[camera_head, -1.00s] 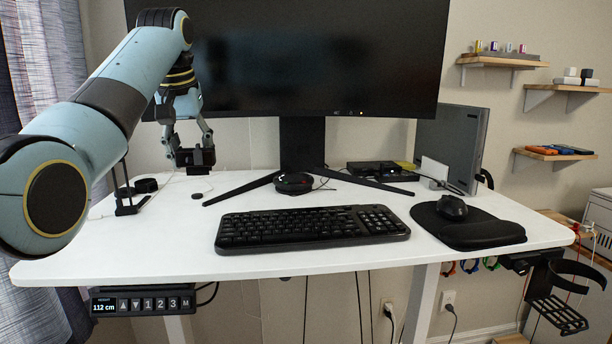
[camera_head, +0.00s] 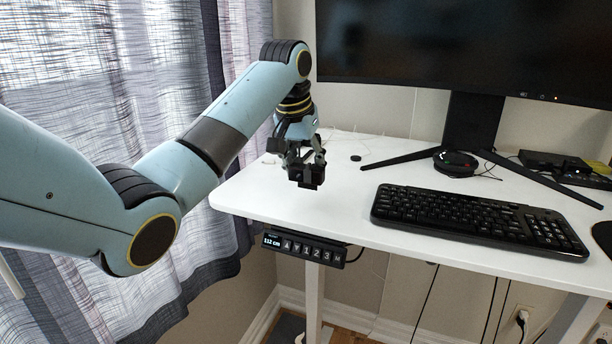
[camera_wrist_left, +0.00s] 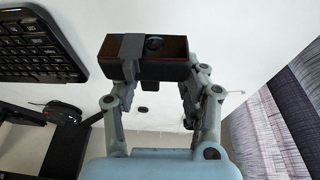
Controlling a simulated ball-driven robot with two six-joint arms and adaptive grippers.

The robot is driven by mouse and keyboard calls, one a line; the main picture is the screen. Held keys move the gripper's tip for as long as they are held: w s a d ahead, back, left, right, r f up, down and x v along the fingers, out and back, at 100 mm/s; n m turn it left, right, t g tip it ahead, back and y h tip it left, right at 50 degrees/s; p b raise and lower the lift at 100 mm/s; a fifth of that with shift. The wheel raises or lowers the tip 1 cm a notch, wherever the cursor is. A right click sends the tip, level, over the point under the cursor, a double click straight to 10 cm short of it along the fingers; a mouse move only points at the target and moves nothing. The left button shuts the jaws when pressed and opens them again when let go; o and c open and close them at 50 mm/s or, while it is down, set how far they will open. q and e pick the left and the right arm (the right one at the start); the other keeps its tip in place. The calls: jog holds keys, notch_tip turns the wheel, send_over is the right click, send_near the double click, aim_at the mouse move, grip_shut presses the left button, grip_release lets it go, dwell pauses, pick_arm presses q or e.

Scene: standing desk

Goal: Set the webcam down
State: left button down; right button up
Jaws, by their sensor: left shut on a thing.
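The webcam (camera_head: 308,177) is a small dark box, held over the left part of the white desk (camera_head: 262,192). In the left wrist view the webcam (camera_wrist_left: 172,62) shows a round lens and a grey band across its body. My left gripper (camera_head: 303,163) is shut on it, with a finger at each side in the left wrist view (camera_wrist_left: 155,85). I cannot tell whether the webcam touches the desk top or hangs just above it. My right gripper is not in view.
A black keyboard (camera_head: 470,219) lies to the right of the webcam. Behind it are the monitor stand (camera_head: 472,122), a round black device (camera_head: 455,161) and a small black disc (camera_head: 356,158). The desk is clear between gripper and keyboard. A curtain (camera_head: 235,60) hangs at left.

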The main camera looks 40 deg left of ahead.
pick_arm(q)
notch_tip(320, 180, down, 3)
jog(key=shift+f+p, duration=0.2)
jog(key=shift+p, duration=0.4)
jog(key=shift+f, duration=0.45)
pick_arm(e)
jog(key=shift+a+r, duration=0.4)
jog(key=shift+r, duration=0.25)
pick_arm(q)
jog(key=c, duration=0.7)
grip_release()
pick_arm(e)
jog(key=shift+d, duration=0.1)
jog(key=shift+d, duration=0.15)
